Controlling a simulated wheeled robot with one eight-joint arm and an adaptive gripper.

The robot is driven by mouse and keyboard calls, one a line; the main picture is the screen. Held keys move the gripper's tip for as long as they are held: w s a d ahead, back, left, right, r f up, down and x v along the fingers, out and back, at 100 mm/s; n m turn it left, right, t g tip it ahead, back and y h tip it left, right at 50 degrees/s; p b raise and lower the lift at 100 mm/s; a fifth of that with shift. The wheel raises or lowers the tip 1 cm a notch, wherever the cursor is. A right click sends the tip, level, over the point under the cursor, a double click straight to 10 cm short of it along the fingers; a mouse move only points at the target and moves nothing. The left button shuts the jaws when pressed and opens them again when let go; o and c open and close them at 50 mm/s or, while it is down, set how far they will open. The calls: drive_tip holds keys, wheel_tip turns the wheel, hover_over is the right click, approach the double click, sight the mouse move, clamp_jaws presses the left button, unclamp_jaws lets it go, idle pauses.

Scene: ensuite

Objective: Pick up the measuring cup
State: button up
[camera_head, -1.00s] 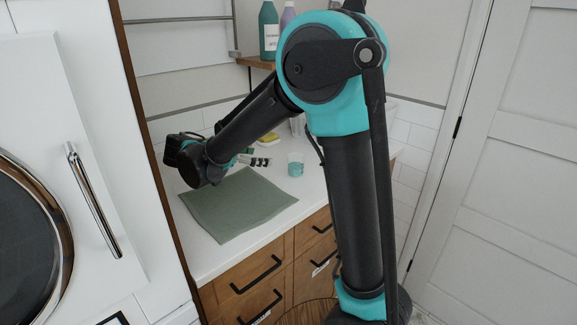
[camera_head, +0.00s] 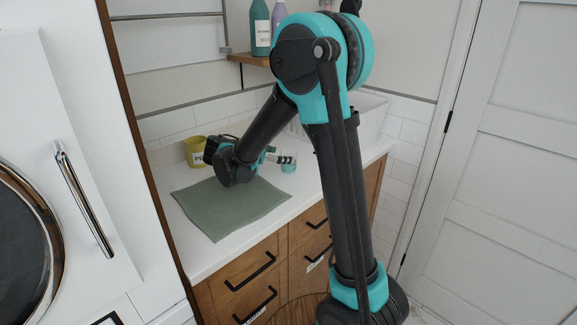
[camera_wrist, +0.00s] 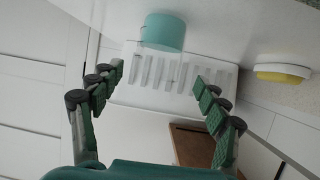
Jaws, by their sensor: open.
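The measuring cup looks like a small teal, see-through cup (camera_head: 288,165) standing on the white counter, behind the green mat's right corner. In the wrist view the cup (camera_wrist: 163,32) is at the top middle, beyond and between the two fingertips. My gripper (camera_head: 278,158) is low over the counter, its fingers pointing right at the cup. In the wrist view my gripper (camera_wrist: 158,80) is open, with nothing between its fingers. In the head view the fingertips partly overlap the cup, so I cannot tell whether they touch it.
A green mat (camera_head: 225,212) lies on the counter (camera_head: 200,262). A yellow pot (camera_head: 194,154) stands behind my wrist. The wrist view shows a white slatted tray (camera_wrist: 140,88) past the cup and a yellow sponge (camera_wrist: 283,73) at the right. A white basin (camera_head: 369,112) is at the back right.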

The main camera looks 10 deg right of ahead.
sight(294, 154)
drive_tip(key=x, duration=0.4)
drive_tip(key=shift+s+d, duration=0.15)
drive_tip(key=shift+s, duration=0.05)
drive_tip(key=c, duration=1.3)
drive_tip(key=shift+r, duration=0.2)
